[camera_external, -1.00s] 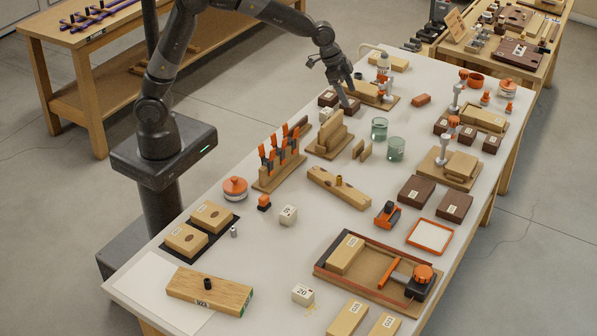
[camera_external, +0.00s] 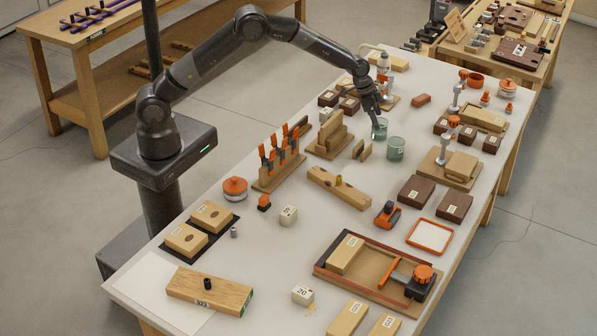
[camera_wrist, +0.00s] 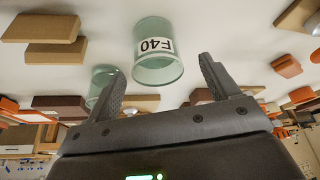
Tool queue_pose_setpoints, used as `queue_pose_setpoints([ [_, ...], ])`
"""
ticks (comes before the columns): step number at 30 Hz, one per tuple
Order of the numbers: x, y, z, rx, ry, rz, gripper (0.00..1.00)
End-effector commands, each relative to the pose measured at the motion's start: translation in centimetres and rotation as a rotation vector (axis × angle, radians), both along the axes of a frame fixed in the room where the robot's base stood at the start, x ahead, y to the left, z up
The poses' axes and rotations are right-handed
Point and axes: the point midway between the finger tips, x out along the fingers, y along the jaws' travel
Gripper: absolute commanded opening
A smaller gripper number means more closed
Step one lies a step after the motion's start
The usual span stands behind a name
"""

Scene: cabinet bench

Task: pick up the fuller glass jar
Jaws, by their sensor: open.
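Two greenish glass jars stand upright on the bench, the back jar (camera_external: 379,131) and the front jar (camera_external: 396,149). My gripper (camera_external: 377,115) is just above and at the back jar, pointing down. In the wrist view, my gripper (camera_wrist: 163,75) has its two fingers spread, with a jar carrying a white label (camera_wrist: 157,52) showing between and beyond them. The second jar (camera_wrist: 102,84) is partly behind the left finger. I see no hold on either jar. I cannot tell how full each jar is.
Small wooden blocks (camera_external: 362,151) stand left of the jars. A dark box (camera_external: 349,104) and a fixture with a wooden base (camera_external: 390,100) are near my gripper at the back. An orange block (camera_external: 421,100) lies to the right.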

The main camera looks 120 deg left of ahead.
Motion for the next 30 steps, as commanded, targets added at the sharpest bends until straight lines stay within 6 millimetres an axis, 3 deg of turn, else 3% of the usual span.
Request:
queue_pose_setpoints([
  [15,2.1,0.5,-5.0,0.000,0.001,-0.001,0.80],
  [23,2.2,0.5,-5.2,0.000,0.000,-0.001,0.80],
  [30,2.2,0.5,-5.2,0.000,0.000,-0.001,0.62],
])
